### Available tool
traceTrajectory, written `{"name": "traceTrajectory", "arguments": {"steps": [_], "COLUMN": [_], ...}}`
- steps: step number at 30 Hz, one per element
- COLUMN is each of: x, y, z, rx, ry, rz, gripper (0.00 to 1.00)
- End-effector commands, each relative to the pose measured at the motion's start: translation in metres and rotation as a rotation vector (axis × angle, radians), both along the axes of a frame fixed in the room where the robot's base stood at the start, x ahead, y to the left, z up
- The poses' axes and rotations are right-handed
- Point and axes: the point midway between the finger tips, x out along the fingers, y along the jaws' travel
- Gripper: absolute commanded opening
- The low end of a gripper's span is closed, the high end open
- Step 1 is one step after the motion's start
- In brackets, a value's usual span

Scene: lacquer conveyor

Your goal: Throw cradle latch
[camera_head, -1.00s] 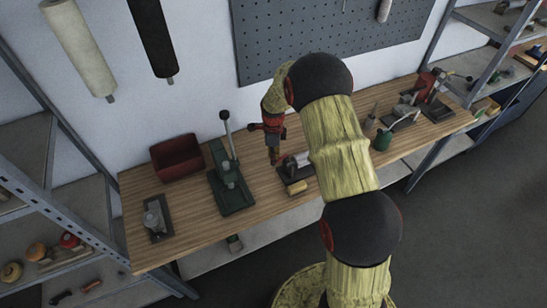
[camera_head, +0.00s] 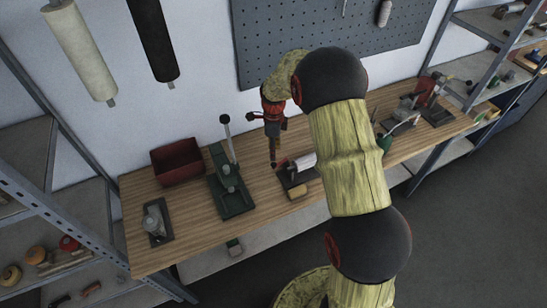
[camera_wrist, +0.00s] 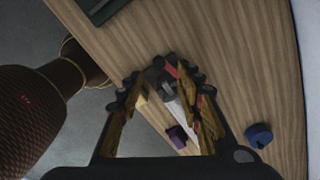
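The likely cradle is a dark fixture (camera_head: 291,179) with a white cylinder (camera_head: 304,161) lying across it, on the middle of the wooden bench; a tan block sits at its front. My gripper (camera_head: 273,163) points down beside the fixture's left back end, seemingly above the bench. In the wrist view my gripper's fingers (camera_wrist: 167,82) stand apart. A grey block (camera_wrist: 160,78) with a red strip and the white cylinder (camera_wrist: 183,108) show between and beyond them. I cannot tell contact or pick out the latch for certain.
A green lever press (camera_head: 232,195) stands left of my gripper, its lever upright and close. A red bin (camera_head: 178,162) and a small dark fixture (camera_head: 157,222) are farther left. More tools (camera_head: 425,100) stand at the right. The wooden bench (camera_head: 200,240) is bare along its front left.

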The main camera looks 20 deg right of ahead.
Motion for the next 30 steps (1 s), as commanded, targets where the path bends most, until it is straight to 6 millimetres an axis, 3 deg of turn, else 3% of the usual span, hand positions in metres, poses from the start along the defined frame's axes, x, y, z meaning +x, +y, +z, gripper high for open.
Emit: {"name": "traceTrajectory", "arguments": {"steps": [3, 9, 30], "x": [0.001, 0.000, 0.000], "y": [0.000, 0.000, 0.000], "z": [0.022, 0.042, 0.047], "rx": [-0.001, 0.000, 0.000], "ry": [-0.003, 0.001, 0.001], "rz": [0.000, 0.000, 0.048], "gripper": [0.36, 0.36, 0.36]}}
